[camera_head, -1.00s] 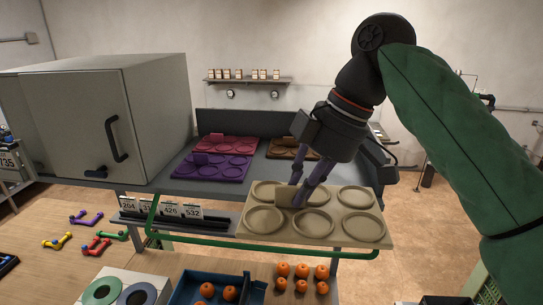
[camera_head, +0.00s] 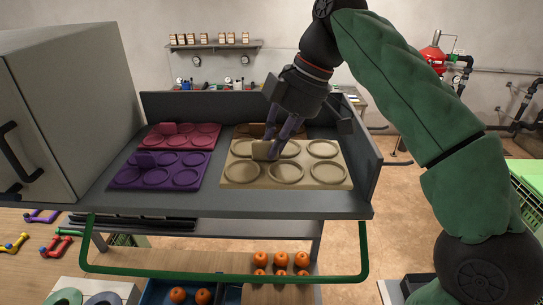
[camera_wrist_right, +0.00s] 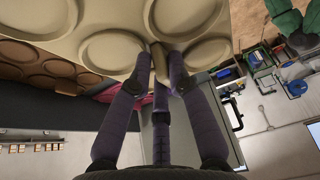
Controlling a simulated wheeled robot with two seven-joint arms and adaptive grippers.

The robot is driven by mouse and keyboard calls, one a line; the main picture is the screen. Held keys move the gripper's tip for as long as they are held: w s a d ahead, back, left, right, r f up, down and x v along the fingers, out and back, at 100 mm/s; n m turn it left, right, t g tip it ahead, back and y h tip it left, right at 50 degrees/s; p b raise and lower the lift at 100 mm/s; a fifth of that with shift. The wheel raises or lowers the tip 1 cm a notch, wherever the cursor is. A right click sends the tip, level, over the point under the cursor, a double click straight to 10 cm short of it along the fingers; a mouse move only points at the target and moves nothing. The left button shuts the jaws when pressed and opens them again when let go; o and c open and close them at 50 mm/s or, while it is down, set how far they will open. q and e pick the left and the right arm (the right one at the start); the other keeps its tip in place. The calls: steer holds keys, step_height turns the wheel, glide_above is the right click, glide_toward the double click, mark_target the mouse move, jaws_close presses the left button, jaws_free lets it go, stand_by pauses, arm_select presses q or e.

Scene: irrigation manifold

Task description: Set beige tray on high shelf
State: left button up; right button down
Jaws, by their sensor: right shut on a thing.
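The beige tray (camera_head: 315,175) with several round recesses is over the right part of the grey high shelf (camera_head: 225,205), in front of a brown tray (camera_head: 255,131). I cannot tell whether it rests on the shelf or is slightly above it. In the right wrist view the fingers (camera_wrist_right: 160,75) close around the tab, with the beige tray (camera_wrist_right: 115,50) filling the top. My left gripper is in neither view.
A purple tray (camera_head: 160,172) and a red tray (camera_head: 180,136) occupy the shelf's left part. A grey cabinet (camera_head: 75,110) stands at its left end. Raised panels border the shelf's back and right side. A green rail (camera_head: 225,279) runs below the front edge.

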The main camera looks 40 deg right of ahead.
steer(key=w+d, duration=0.1)
steer(key=w+d+f, duration=0.1)
steer(key=w+p, duration=0.1)
steer(key=shift+d+f, duration=0.25)
steer(key=shift+d, duration=0.15)
steer(key=w+d+f, duration=0.1)
steer(key=f, duration=0.1)
steer(key=w+d+f, duration=0.2)
steer(key=f, duration=0.1)
steer(key=shift+w+f+p, duration=0.2)
steer(key=shift+f+p, duration=0.1)
steer(key=shift+w+d+f+p, duration=0.15)
steer(key=shift+f+p, duration=0.35)
steer(key=shift+f, duration=1.3)
steer(key=shift+f, duration=0.1)
steer(key=c, duration=1.6)
jaws_free()
steer(key=shift+f, duration=0.1)
steer(key=o, duration=0.4)
steer(key=shift+r, duration=0.2)
